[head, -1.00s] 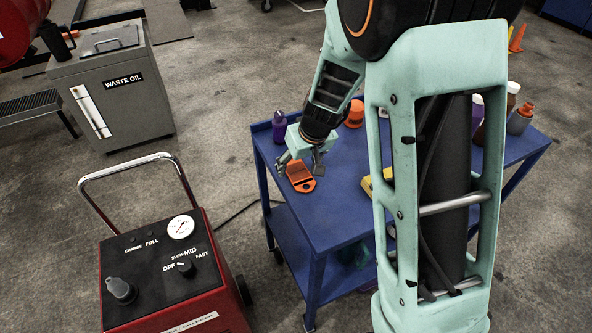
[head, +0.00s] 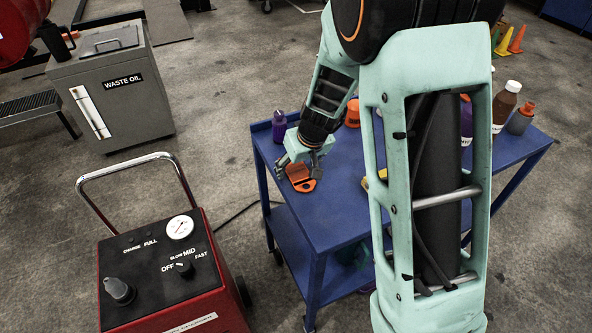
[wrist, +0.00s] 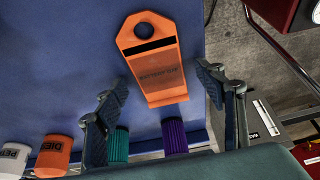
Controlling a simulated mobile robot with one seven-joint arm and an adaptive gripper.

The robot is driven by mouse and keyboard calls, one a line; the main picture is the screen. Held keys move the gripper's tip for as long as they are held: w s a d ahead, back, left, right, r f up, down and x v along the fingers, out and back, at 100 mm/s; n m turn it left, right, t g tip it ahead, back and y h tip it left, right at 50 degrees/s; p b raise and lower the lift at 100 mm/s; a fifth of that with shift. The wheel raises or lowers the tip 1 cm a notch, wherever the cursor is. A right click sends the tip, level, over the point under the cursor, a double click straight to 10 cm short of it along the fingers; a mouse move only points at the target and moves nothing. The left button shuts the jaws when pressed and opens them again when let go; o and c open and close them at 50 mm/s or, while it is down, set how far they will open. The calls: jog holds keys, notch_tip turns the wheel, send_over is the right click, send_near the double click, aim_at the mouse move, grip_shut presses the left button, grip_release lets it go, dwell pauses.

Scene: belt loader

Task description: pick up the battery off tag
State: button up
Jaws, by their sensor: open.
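The orange tag (head: 301,183) lies on the blue cart top near its left front corner. In the wrist view the tag (wrist: 158,70) has a round hole at one end, a dark slot and dark lettering too unclear to read. My gripper (head: 299,164) is just above the tag, pointing down, and hides part of it in the head view. In the wrist view my gripper (wrist: 160,93) is open, one finger on each side of the tag's lettered end. The fingers do not appear to touch the tag.
A purple bottle (head: 279,128) stands at the cart's back left corner, close to my gripper. An orange container (head: 353,113) and several bottles, including a brown one (head: 505,105), stand farther right. A red charger (head: 165,270) stands left of the cart (head: 330,215).

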dwell(0.3)
jog(key=shift+f, duration=0.1)
jog(key=c, duration=1.2)
jog(key=shift+s, duration=0.1)
